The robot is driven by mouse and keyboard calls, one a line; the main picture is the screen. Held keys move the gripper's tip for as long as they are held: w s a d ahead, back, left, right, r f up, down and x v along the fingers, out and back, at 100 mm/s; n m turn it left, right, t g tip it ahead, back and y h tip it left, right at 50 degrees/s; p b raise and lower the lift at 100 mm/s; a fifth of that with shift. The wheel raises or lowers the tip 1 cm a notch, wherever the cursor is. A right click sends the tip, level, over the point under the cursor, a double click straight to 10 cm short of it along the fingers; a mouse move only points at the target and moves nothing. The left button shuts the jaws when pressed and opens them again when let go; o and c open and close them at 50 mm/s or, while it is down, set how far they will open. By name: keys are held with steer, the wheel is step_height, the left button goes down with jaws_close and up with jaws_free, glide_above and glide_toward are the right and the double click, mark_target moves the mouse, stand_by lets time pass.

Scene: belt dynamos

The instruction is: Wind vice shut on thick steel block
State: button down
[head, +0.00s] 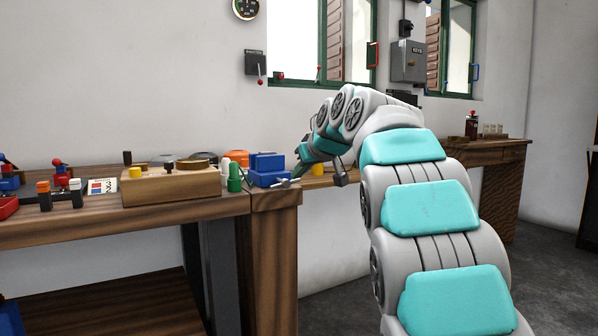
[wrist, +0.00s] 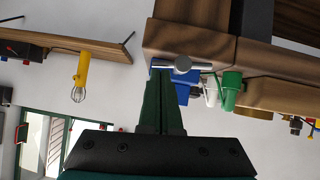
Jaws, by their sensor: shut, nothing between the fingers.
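The blue vice (head: 268,170) sits at the right end of the near workbench. Its grey screw and cross handle (head: 284,183) stick out toward my gripper. In the wrist view the handle (wrist: 182,64) is a bright metal bar, with blue vice body (wrist: 188,86) partly hidden behind my fingers. My gripper (wrist: 160,74) is shut and empty, its dark green fingertips close beside the handle's left end. I cannot tell whether they touch. In the head view my arm reaches to the vice from the right and hides much of the gripper. I cannot make out the steel block.
A green bottle-like item (head: 234,178) stands just left of the vice, beside a wooden block (head: 172,186) with knobs. A yellow caged lamp (wrist: 81,72) shows by another wooden surface. A grey switch box (head: 408,61) hangs on the wall. Floor between the benches is clear.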

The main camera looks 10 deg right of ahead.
steer(key=shift+d+f+m+y, duration=0.2)
steer(key=shift+d+m+y, duration=0.05)
steer(key=shift+m+y, duration=0.3)
steer(key=shift+w+d+f+m+g+y+p, duration=0.15)
steer(key=shift+f+m+g+y+p, duration=0.1)
steer(key=shift+m+y+p, duration=0.3)
steer(key=shift+w+d+f+m+g+y+p, duration=0.15)
steer(key=shift+f+m+y+p, duration=0.2)
steer(key=shift+y, duration=0.25)
step_height(320, 180, down, 2)
steer(key=m+y+p, duration=0.1)
steer(key=m+y, duration=0.2)
steer(key=shift+s+d+m+y, duration=0.15)
steer(key=shift+m+y, duration=0.1)
steer(key=shift+y, duration=0.15)
steer(key=m+y, duration=0.1)
steer(key=f+m+y, duration=0.1)
steer(key=m+y+p, duration=0.1)
steer(key=shift+a+f+m+t, duration=0.25)
steer(key=shift+f+m+t, duration=0.05)
steer(key=shift+f, duration=0.1)
steer(key=shift+s+a+f+m+t+y, duration=0.15)
steer(key=shift+f+m+y, duration=0.15)
steer(key=shift+m, duration=0.25)
steer(key=shift+w+a+f+m+t+y, duration=0.1)
steer(key=shift+a+f+m+t+y, duration=0.1)
steer(key=shift+m+y, duration=0.3)
steer(key=shift+s, duration=0.1)
steer(key=shift+a+f, duration=0.15)
steer(key=shift+f, duration=0.05)
